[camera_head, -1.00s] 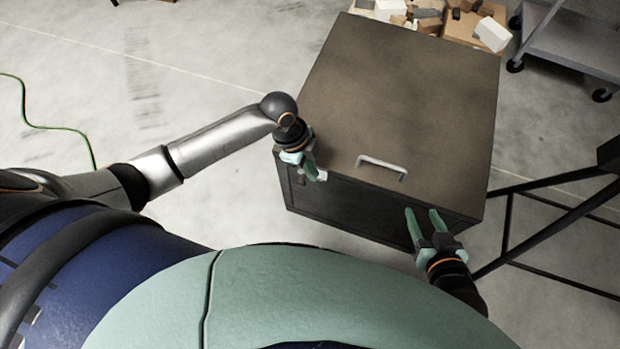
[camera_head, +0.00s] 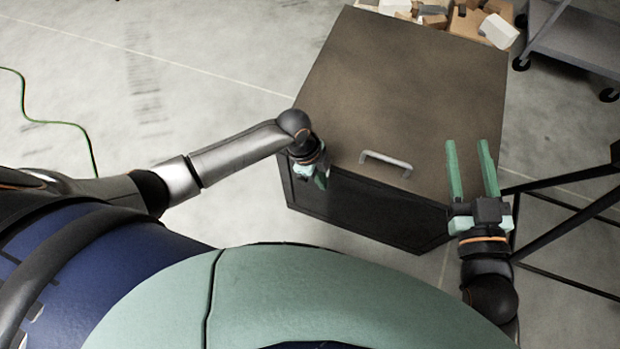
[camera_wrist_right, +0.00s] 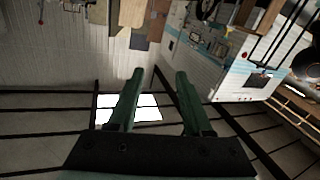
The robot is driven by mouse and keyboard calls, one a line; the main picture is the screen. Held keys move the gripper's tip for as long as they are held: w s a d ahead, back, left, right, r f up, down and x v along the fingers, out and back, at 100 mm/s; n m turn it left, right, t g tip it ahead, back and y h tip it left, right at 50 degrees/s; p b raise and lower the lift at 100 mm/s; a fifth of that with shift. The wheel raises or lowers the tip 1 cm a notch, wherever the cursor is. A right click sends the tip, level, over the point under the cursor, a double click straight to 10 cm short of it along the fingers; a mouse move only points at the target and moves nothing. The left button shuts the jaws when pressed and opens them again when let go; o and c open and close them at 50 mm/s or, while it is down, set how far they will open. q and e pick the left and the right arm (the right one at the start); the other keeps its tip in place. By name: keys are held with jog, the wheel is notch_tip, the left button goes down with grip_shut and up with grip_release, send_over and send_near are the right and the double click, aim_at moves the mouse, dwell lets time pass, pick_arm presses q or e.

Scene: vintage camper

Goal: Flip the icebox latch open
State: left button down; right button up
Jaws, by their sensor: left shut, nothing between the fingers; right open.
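The icebox (camera_head: 410,85) is a dark brown box with a metal handle (camera_head: 386,162) on its top near the front edge. Its black front face (camera_head: 375,208) is partly in view. My left gripper (camera_head: 321,180) is shut and empty at the upper left of the front face, and it hides the spot where the latch sits. I cannot tell whether it touches the box. My right gripper (camera_head: 471,160) is open and empty near the right front corner, its fingers pointing up and away. Its fingers also show in the right wrist view (camera_wrist_right: 157,95), with nothing between them.
A carton of blocks (camera_head: 475,25) stands behind the icebox. A grey wheeled cart (camera_head: 575,40) is at the top right, and a black frame (camera_head: 575,200) is at the right. The floor to the left is clear except for a green cable (camera_head: 60,123).

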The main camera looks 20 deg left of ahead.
pick_arm(q)
jog(key=shift+a+f+b, duration=0.3)
jog(key=shift+a+f, duration=0.2)
jog(key=shift+a, duration=0.3)
jog(key=shift+a+f+b, duration=0.3)
jog(key=shift+a+f, duration=0.15)
jog(key=shift+a, duration=0.3)
pick_arm(e)
notch_tip(320, 180, up, 9)
jog(key=s+n+t+y, duration=0.1)
jog(key=n+t+y, duration=0.1)
jog(key=t, duration=0.1)
jog(key=shift+a+f+y, duration=0.2)
jog(key=shift+a+y, duration=0.1)
pick_arm(q)
jog(key=a+p, duration=0.1)
jog(key=a, duration=0.3)
jog(key=shift+w+a, duration=0.1)
jog(key=shift+a, duration=0.05)
pick_arm(e)
notch_tip(320, 180, down, 7)
jog(key=w+m+g+h, duration=0.1)
jog(key=g+h, duration=0.1)
jog(key=shift+d+r+m, duration=0.2)
jog(key=shift+d+m, duration=0.05)
jog(key=shift+m, duration=0.05)
